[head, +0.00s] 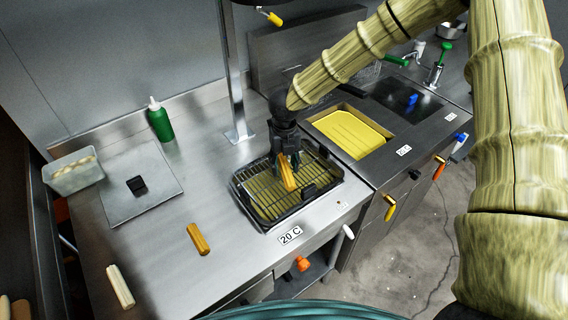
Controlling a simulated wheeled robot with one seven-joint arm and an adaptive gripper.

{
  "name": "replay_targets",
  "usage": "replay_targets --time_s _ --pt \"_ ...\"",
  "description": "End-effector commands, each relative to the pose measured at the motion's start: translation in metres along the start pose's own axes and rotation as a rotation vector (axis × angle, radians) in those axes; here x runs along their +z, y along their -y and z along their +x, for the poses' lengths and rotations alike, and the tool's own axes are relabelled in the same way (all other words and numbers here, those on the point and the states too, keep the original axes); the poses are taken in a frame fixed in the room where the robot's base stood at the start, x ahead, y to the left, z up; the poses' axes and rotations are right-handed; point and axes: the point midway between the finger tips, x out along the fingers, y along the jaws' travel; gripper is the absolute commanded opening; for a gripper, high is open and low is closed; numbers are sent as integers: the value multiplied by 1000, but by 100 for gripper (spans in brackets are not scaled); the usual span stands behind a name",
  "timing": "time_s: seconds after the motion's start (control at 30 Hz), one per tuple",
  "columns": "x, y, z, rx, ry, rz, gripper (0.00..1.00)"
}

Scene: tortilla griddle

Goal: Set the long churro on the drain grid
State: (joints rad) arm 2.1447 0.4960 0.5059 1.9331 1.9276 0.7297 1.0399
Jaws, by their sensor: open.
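A golden churro (288,174) is at the drain grid (262,200), a wire rack in a dark-rimmed tray over yellow liquid. It lies slanted, and its lower end appears to rest on the wires. My gripper (287,178) is right over the grid, pointing down, with its open fingers around or beside this churro. The fingers partly hide its upper part, and I cannot tell whether they touch it. A second golden churro (198,239) and a pale churro (120,286) lie on the steel counter to the left.
A green bottle (159,119), a scale-like plate with a black block (137,186) and a clear bin (74,173) stand at the left. A yellow oil vat (349,131) is right of the grid. A steel post (236,80) rises behind it. The counter left of the grid is mostly clear.

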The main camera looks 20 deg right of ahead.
Motion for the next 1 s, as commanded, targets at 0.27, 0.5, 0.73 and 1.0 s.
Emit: replay_targets --time_s 0.27,0.5,0.73,1.0 --pt "1 0 -26 1 3 0 47" --pt "1 0 -67 2 4 0 47" --pt "1 0 -103 1 2 0 47" --pt "0 0 -121 0 0 0 47"
